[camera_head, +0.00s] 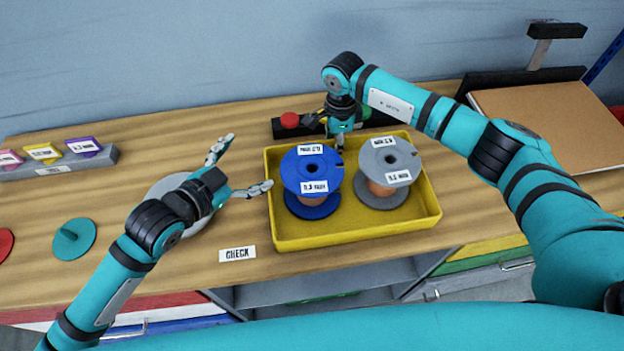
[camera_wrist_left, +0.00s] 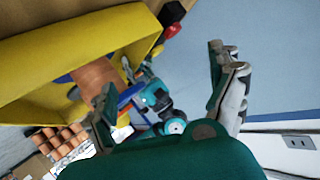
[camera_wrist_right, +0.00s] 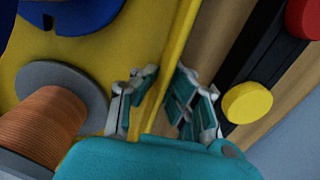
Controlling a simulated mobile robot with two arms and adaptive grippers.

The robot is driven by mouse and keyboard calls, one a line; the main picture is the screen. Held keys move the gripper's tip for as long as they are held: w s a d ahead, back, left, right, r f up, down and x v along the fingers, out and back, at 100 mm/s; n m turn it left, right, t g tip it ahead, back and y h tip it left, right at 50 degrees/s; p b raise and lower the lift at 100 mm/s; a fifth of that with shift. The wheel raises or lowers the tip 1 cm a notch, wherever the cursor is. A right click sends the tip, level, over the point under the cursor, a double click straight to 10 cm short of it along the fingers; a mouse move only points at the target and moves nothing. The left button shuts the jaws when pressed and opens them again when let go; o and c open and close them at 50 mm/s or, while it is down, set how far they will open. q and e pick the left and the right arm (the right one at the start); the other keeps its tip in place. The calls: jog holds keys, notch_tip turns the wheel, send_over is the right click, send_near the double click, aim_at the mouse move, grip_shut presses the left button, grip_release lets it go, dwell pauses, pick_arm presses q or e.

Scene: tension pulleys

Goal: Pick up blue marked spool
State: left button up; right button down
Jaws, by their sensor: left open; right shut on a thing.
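The blue spool (camera_head: 298,178), with blue flanges, white labels and a copper-coloured winding, stands upright in the left half of the yellow tray (camera_head: 355,231). A grey spool (camera_head: 376,160) stands to its right. My left gripper (camera_head: 253,162) is open and empty, left of the blue spool and apart from it. In the left wrist view the copper winding (camera_wrist_left: 96,73) shows beyond one finger of my left gripper (camera_wrist_left: 165,75). My right gripper (camera_wrist_right: 163,80) is shut on the tray's back wall (camera_wrist_right: 180,32), behind the spools; the blue spool's edge (camera_wrist_right: 70,15) shows there.
A grey round disc (camera_head: 168,190) lies under my left gripper, near a CHECK label (camera_head: 238,254). A dark bar with a red button (camera_head: 290,120) lies behind the tray. Small coloured labelled pieces (camera_head: 42,152) sit at left, near a teal disc (camera_head: 74,240). A cardboard-coloured board (camera_head: 550,125) lies at right.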

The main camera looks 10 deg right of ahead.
aim_at(309, 157)
pick_arm(q)
jog(key=s+d+n, duration=0.1)
jog(key=s, duration=0.2)
jog(key=s+d+f+g+h, duration=0.1)
jog(key=s, duration=0.1)
jog(key=s+d+n, duration=0.1)
jog(key=s+d, duration=0.1)
jog(key=s, duration=0.1)
jog(key=shift+s+d+f+n+h, duration=0.1)
jog(key=shift+s+f+n+h, duration=0.15)
jog(key=shift+s+n+h, duration=0.1)
pick_arm(e)
jog(key=shift+r, duration=0.1)
pick_arm(q)
jog(key=shift+s+d, duration=0.1)
jog(key=shift+d, duration=0.1)
jog(key=x, duration=0.6)
jog(key=shift+d+f, duration=0.25)
jog(key=x, duration=0.5)
jog(key=shift+s+f, duration=0.1)
jog(key=shift+f, duration=0.3)
jog(key=c, duration=1.6)
jog(key=shift+r, duration=0.15)
jog(key=shift+c, duration=1)
notch_tip(309, 157, up, 10)
